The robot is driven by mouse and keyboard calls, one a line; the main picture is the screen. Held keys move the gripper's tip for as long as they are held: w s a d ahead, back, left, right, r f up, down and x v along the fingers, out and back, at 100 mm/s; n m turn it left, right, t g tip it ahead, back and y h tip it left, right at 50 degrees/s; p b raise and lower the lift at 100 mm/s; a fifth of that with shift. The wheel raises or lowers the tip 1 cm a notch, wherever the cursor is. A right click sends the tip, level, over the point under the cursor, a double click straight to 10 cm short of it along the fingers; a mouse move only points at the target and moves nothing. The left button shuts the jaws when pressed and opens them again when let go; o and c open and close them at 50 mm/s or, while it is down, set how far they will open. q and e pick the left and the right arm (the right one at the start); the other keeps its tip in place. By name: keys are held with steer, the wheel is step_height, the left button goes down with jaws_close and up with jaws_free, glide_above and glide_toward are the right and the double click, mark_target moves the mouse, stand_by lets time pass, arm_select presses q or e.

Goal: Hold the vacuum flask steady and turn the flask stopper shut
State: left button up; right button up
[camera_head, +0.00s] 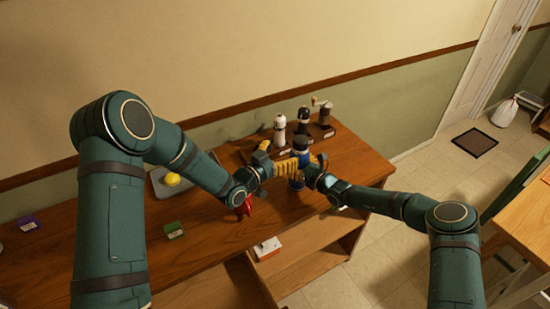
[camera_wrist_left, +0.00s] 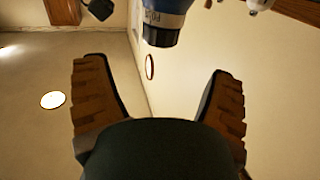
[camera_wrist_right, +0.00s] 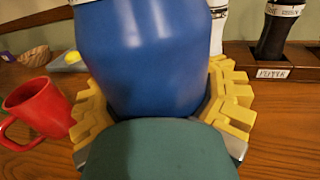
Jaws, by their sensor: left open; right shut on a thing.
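The vacuum flask (camera_wrist_right: 155,50) has a blue body, which fills the middle of the right wrist view between the yellow fingers of my right gripper (camera_wrist_right: 160,95). That gripper is shut on the body. In the head view the flask (camera_head: 301,145) stands upright on the counter, partly hidden by the grippers. My left gripper (camera_head: 286,166) is open beside the upper part of the flask. In the left wrist view its fingers (camera_wrist_left: 157,75) are spread with nothing visible between the tips.
A red mug (camera_wrist_right: 38,108) stands near the flask. Behind it, several grinders (camera_head: 280,130) stand in a labelled dark wooden rack (camera_wrist_right: 270,64). A yellow object (camera_head: 172,180) is on a grey tray, and a green block (camera_head: 174,230) lies left. The wooden counter (camera_head: 130,255) is mostly clear at left.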

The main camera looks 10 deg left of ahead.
arm_select(q)
steer(key=shift+v, duration=1.55)
arm_select(e)
steer(key=o, duration=1.3)
steer(key=shift+o, duration=0.2)
